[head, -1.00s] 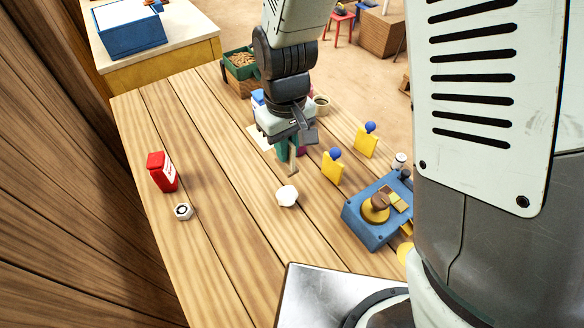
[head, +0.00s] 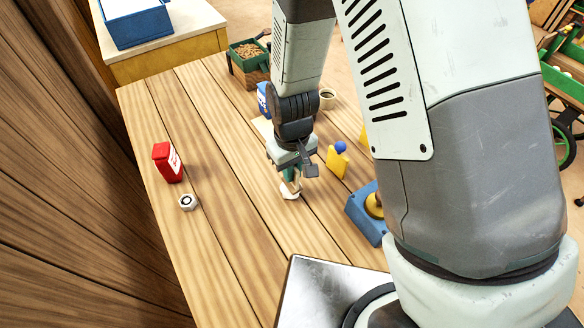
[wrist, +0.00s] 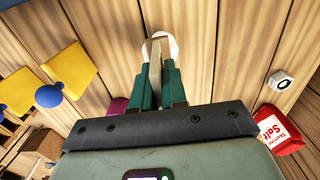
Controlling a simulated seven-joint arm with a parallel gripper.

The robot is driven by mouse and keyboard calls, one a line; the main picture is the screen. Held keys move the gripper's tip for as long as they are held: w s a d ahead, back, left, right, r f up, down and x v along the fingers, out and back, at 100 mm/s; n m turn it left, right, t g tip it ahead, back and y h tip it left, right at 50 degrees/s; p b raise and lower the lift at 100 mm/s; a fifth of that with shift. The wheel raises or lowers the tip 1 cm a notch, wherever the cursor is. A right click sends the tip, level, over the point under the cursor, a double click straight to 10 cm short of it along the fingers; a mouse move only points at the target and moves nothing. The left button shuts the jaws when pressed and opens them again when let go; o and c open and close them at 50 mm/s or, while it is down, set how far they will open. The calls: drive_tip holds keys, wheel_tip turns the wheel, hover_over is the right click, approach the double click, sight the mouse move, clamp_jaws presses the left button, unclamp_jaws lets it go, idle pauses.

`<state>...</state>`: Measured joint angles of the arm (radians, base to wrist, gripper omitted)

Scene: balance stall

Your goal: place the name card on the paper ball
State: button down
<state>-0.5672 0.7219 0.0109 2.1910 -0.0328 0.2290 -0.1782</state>
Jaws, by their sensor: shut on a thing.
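My gripper (head: 290,173) has dark green fingers and is shut on the name card, a thin light-brown piece (wrist: 154,58) standing on edge between the fingertips in the wrist view. The white paper ball (head: 288,191) lies on the wooden table, just below my gripper in the head view. In the wrist view the paper ball (wrist: 173,46) shows behind the card's far end and is partly hidden by it. I cannot tell whether the card touches the ball.
A red salt packet (head: 168,163) and a white hex nut (head: 188,202) stand to the left. A yellow piece with a blue ball (head: 337,161) and a blue device (head: 364,216) are to the right, partly behind my arm. The table's left front is clear.

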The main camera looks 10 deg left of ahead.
drive_tip(key=shift+f, duration=0.1)
drive_tip(key=c, duration=1.2)
unclamp_jaws()
drive_tip(key=shift+o, duration=0.2)
wheel_tip(320, 180, up, 12)
drive_tip(key=shift+r, duration=0.25)
drive_tip(key=s+d+r+m+t, duration=0.2)
drive_tip(key=d+r+m, duration=0.1)
drive_tip(key=d+r, duration=0.6)
drive_tip(key=s+d+r+m+t, duration=0.25)
drive_tip(key=d+r, duration=0.45)
drive_tip(key=r, duration=0.4)
drive_tip(key=s+d+r+m+t, duration=0.1)
drive_tip(key=s+d+r+m, duration=0.2)
drive_tip(key=s, duration=0.4)
drive_tip(key=shift+d, duration=0.65)
drive_tip(key=shift+s+r, duration=0.1)
drive_tip(key=shift+r, duration=0.05)
